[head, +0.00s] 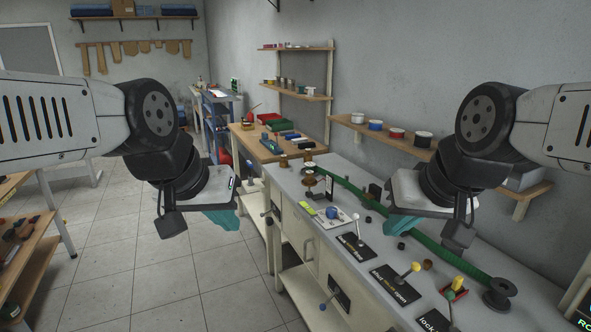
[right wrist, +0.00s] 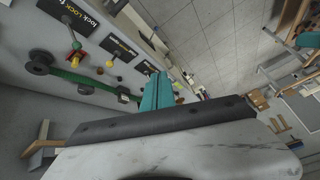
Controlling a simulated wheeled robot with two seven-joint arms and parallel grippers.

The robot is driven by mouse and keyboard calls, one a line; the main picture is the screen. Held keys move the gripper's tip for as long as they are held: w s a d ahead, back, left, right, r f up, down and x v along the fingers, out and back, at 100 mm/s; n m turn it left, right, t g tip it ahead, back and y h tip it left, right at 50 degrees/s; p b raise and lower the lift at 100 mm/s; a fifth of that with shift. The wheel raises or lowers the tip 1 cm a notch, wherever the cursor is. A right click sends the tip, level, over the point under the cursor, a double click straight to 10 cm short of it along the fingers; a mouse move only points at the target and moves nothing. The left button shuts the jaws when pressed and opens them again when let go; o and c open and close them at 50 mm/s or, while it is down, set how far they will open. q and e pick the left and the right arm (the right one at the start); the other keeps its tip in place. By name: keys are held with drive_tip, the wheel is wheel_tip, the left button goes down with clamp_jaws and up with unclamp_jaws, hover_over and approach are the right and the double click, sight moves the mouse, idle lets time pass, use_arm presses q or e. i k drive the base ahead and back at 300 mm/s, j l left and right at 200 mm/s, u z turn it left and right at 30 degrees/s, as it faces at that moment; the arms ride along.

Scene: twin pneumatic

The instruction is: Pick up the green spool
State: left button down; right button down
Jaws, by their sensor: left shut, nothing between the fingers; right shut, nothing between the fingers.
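I cannot clearly pick out a green spool. Small spools (head: 283,82) stand on the middle wall shelf, too small to tell their colours surely. A green band (head: 360,197) runs along the grey bench to a dark reel (head: 499,293); the band also shows in the right wrist view (right wrist: 80,78). My left gripper (head: 224,219) is shut and empty, left of the bench. My right gripper (right wrist: 158,92) is shut and empty above the bench.
The grey bench (head: 283,177) carries levers with coloured knobs, black label plates and a blue-topped part (head: 332,212). A wooden table (head: 247,140) with bins stands beyond it. A wooden rack (head: 40,235) is at far left. The tiled floor (head: 150,270) between is clear.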

sight(309, 165)
drive_tip(key=i+j, duration=0.5)
drive_tip(key=i, duration=0.2)
drive_tip(key=i+j, duration=0.45)
drive_tip(key=i, duration=0.2)
drive_tip(key=i+j, duration=0.5)
drive_tip(key=i, duration=0.2)
drive_tip(key=l+z, duration=0.05)
